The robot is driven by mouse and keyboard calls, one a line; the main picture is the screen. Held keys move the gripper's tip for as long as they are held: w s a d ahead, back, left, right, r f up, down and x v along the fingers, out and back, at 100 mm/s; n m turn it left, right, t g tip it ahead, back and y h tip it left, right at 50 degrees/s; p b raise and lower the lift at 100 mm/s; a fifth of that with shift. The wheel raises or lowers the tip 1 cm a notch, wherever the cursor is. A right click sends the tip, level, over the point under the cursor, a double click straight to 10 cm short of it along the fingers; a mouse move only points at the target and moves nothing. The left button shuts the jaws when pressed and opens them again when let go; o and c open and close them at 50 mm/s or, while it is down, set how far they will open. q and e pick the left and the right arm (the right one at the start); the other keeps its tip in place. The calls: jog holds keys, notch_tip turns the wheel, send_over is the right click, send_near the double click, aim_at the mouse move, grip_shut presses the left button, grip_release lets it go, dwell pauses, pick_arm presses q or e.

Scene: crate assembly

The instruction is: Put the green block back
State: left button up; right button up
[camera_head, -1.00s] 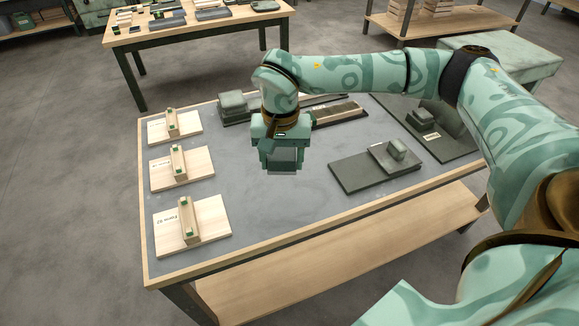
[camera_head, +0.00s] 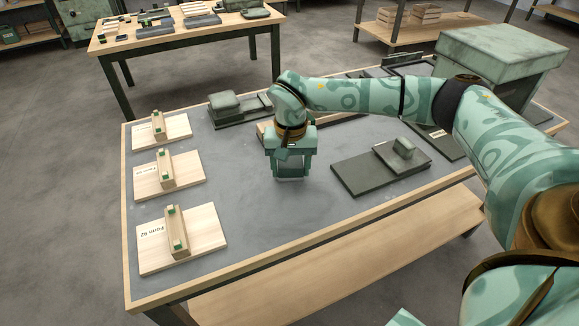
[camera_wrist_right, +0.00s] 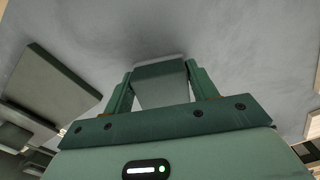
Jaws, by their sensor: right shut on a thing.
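My right gripper (camera_head: 290,174) is over the middle of the grey table top (camera_head: 250,225), pointing down. It is shut on a grey-green block, which shows between the two fingers in the right wrist view (camera_wrist_right: 161,85). In the head view the fingers and palm hide much of this block. I cannot tell whether its underside touches the table. A dark flat plate (camera_head: 350,177) with a stepped grey-green block (camera_head: 403,149) on it lies to the right of the gripper. My left gripper is not in view.
Several pale wooden boards with upright bars and small green pieces line the left edge, the nearest being a board (camera_head: 208,228). A dark stepped block (camera_head: 224,103) stands at the back. A large green box (camera_head: 500,55) is beyond the right side. Bare table lies around the gripper.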

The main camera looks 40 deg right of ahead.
aim_at(291, 164)
jog(key=o, duration=1)
jog(key=shift+f, duration=0.1)
pick_arm(q)
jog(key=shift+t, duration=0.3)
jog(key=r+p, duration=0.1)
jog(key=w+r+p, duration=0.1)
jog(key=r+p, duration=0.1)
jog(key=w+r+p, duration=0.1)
jog(key=p, duration=0.1)
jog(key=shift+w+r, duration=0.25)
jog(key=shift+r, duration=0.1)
pick_arm(e)
notch_tip(291, 164, up, 12)
jog(key=shift+r, duration=0.15)
